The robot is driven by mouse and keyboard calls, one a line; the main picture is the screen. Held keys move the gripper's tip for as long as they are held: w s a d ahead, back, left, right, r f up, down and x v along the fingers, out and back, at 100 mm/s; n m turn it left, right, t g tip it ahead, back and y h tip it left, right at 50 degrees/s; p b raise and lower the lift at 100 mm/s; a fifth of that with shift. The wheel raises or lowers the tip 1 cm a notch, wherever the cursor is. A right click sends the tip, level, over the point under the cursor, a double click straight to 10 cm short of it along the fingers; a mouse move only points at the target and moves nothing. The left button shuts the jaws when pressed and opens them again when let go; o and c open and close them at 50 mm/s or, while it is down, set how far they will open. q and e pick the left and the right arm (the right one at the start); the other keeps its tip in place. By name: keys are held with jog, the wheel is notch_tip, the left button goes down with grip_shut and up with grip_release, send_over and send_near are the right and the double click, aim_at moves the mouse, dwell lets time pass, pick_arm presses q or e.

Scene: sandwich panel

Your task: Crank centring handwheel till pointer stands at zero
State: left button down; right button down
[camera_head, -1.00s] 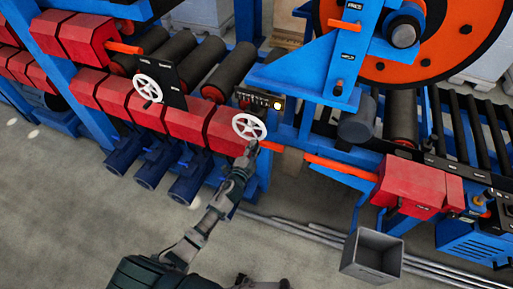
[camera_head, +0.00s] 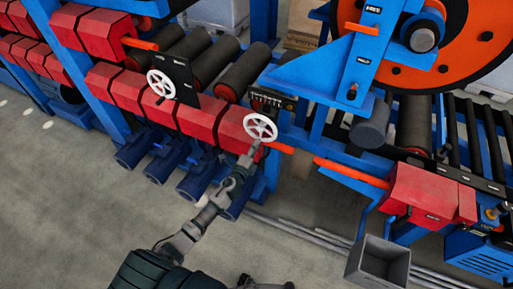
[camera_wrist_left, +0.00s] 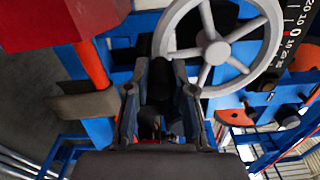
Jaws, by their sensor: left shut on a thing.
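The white spoked handwheel (camera_head: 260,127) stands in front of the red housings, below a small scale plate (camera_head: 268,101). In the left wrist view, the handwheel (camera_wrist_left: 211,50) fills the upper middle. My left gripper (camera_head: 255,149) is at its lower edge, shut on a dark handle (camera_wrist_left: 160,80) at the rim; the fingers (camera_wrist_left: 160,98) partly hide the hold. The black scale (camera_wrist_left: 297,32) at the right edge shows white numbers with a 0. A small red mark sits beside it near the 0; its exact reading is unclear.
A second white handwheel (camera_head: 161,83) sits further left on a black plate. A large orange reel (camera_head: 470,45) in a blue frame stands at upper right. A grey open bin (camera_head: 378,262) and long pipes lie on the floor. The floor at lower left is clear.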

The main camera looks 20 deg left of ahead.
pick_arm(q)
jog(key=shift+s+f, duration=0.15)
jog(key=shift+f, duration=0.3)
jog(key=c, duration=1.1)
grip_release()
jog(key=shift+c, duration=0.2)
jog(key=shift+o, duration=0.8)
jog(key=shift+r, duration=0.15)
jog(key=s, duration=1.1)
jog(key=shift+s+a, duration=0.25)
jog(key=shift+s, duration=0.1)
